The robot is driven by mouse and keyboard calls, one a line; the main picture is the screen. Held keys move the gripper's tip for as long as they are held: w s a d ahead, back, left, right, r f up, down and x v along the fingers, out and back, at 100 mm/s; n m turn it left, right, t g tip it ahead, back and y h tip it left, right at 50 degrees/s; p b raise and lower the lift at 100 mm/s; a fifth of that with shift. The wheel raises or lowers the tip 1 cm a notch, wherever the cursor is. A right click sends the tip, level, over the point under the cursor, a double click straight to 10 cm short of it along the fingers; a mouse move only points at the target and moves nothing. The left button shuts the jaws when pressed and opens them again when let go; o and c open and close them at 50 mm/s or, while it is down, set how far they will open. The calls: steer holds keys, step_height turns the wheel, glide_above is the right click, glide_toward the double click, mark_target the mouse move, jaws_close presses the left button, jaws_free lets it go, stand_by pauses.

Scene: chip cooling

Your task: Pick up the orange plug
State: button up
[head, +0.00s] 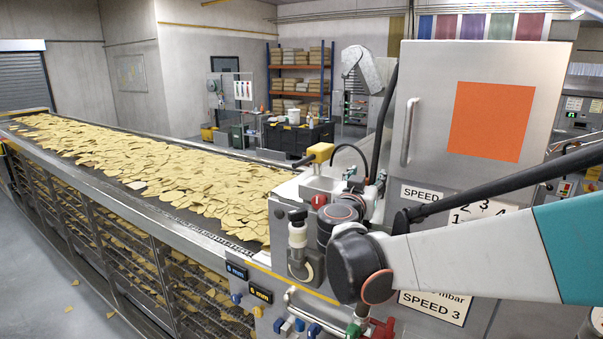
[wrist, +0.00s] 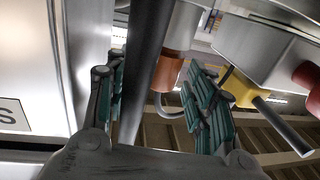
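The orange plug (wrist: 168,72) shows in the wrist view as a short copper-orange cylinder under a pale grey cylindrical body. My gripper (wrist: 148,76) is open, with one green-and-grey finger at the left and one at the right. In the picture the plug lies between the fingers, closer to the right one. I see no finger clearly touching it, and its depth is hard to judge. A thick black hose (wrist: 145,65) also runs between the fingers, left of the plug. In the head view I cannot make out the plug or my fingertips; my arm covers that area.
A steel cabinet door (head: 430,130) stands close on the right. A yellow block (head: 320,152) and a red knob (head: 319,201) sit near my wrist. The chip conveyor (head: 110,203) extends to the left. A thin curved pipe (wrist: 168,108) lies below the plug.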

steer(key=shift+w+d+f, duration=0.1)
steer(key=shift+w+f, duration=0.05)
steer(key=shift+w, duration=0.25)
steer(key=c, duration=0.9)
steer(key=shift+s, duration=0.15)
steer(key=shift+c, duration=0.6)
